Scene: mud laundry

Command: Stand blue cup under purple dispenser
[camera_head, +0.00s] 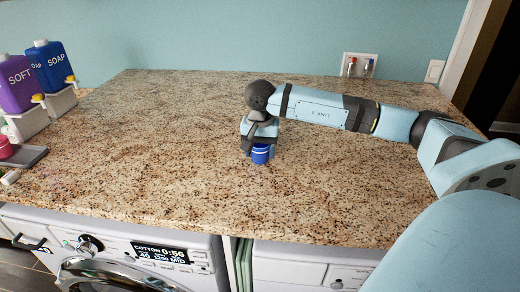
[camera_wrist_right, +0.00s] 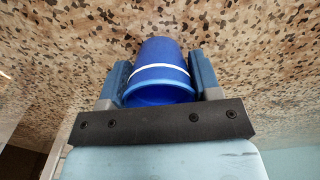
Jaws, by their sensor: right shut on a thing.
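The blue cup (camera_head: 260,154) is at the middle of the granite counter in the head view, below my right gripper (camera_head: 259,146). In the right wrist view the blue cup (camera_wrist_right: 158,72), with a white band, sits between the two fingers of my right gripper (camera_wrist_right: 160,82), which is shut on it. I cannot tell whether the cup touches the counter. The purple dispenser (camera_head: 15,90), marked SOFT, stands on a white stand (camera_head: 28,122) at the far left, with a yellow-tipped spout (camera_head: 38,98). My left gripper is not in view.
A blue SOAP dispenser (camera_head: 50,66) stands behind the purple one on its own stand. A grey tray (camera_head: 26,157) with a pink item (camera_head: 4,148) lies at the left edge. The granite counter (camera_head: 150,140) is clear between the dispensers and the cup. A washer (camera_head: 130,255) is below.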

